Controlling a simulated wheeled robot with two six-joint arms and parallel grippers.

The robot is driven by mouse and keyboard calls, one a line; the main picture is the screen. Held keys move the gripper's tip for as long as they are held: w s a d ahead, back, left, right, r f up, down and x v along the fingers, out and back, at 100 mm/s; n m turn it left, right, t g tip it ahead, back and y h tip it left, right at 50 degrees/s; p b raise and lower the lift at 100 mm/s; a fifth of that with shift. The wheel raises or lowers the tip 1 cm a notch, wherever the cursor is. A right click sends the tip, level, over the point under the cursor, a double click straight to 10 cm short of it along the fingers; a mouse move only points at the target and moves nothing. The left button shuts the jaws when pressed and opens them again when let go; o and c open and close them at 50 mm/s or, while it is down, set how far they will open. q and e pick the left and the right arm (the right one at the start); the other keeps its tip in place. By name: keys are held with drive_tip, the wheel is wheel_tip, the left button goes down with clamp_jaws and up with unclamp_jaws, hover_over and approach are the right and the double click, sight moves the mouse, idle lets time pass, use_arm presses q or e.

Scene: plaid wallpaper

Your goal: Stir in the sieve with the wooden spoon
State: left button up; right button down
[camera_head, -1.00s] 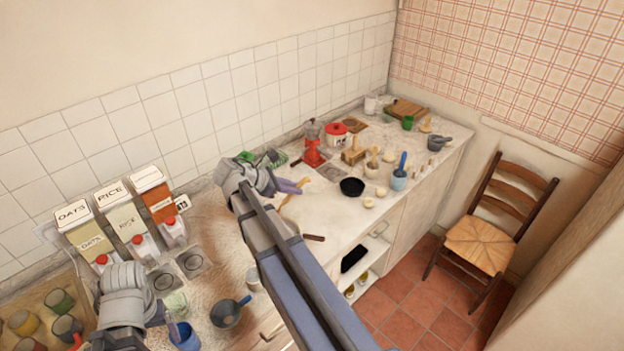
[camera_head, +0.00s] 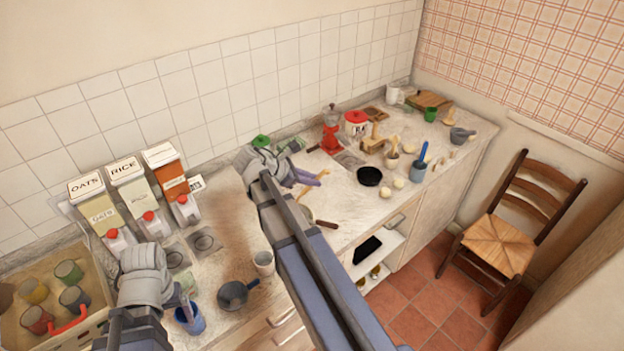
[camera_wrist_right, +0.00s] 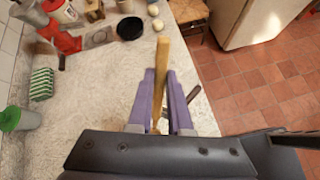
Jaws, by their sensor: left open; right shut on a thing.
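My right gripper (camera_head: 316,180) is over the middle of the counter, shut on a pale wooden spoon (camera_wrist_right: 162,60). The spoon's stick shows between the purple fingers in the right wrist view; its lower end is hidden there. I cannot clearly make out the sieve. A brown handle (camera_head: 327,225) with a bit of round rim shows beside my right arm, which hides the rest, so I cannot tell whether it is the sieve. My left gripper (camera_head: 187,293) is open and empty, low over the near counter by a blue cup (camera_head: 190,320).
A dark pan (camera_head: 233,296) with a blue handle and a pale cup (camera_head: 263,263) stand near the front edge. Dispensers (camera_head: 128,195) line the wall, beside a tray of mugs (camera_head: 90,325). A black bowl (camera_head: 369,176) and a red grinder (camera_head: 331,135) stand further right.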

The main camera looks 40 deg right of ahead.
sight(308, 188)
drive_tip(key=shift+f+b, duration=1.65)
drive_tip(key=shift+f, duration=0.4)
drive_tip(key=shift+w, duration=0.15)
